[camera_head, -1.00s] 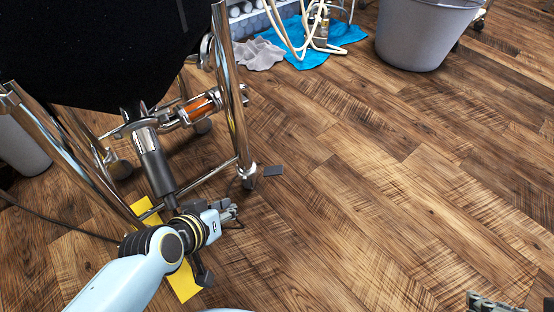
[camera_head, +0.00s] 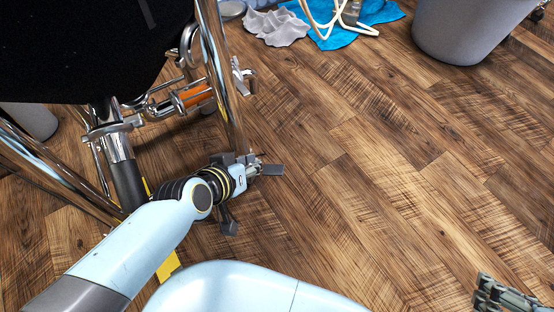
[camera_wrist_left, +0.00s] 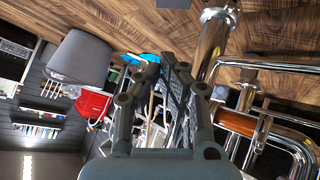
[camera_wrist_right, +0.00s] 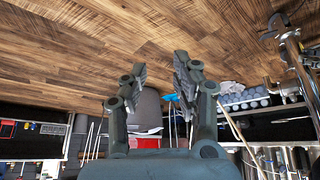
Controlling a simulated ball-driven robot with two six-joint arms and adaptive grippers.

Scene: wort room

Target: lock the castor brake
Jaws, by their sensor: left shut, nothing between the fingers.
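The castor at the foot of the near chrome leg (camera_head: 222,80) is mostly hidden behind my left gripper in the head view. Its dark grey brake pedal (camera_head: 272,169) sticks out to the right, just past my fingertips. A dark flat piece, likely this pedal, shows at the top of the left wrist view (camera_wrist_left: 173,4). My left gripper (camera_head: 253,167) is shut and empty, low beside the leg's foot; I cannot tell if it touches the pedal. A second dark pedal (camera_head: 229,222) lies below my left wrist. My right gripper (camera_head: 500,293) is open and empty, over bare floor at lower right.
A large black vessel (camera_head: 90,45) hangs above the chrome frame, with an orange-cored fitting (camera_head: 195,95) under it. A yellow strip (camera_head: 168,266) lies below my left arm. Grey cloth (camera_head: 277,27), blue cloth (camera_head: 345,36) and a grey bin (camera_head: 465,30) are behind. The right-hand floor is clear.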

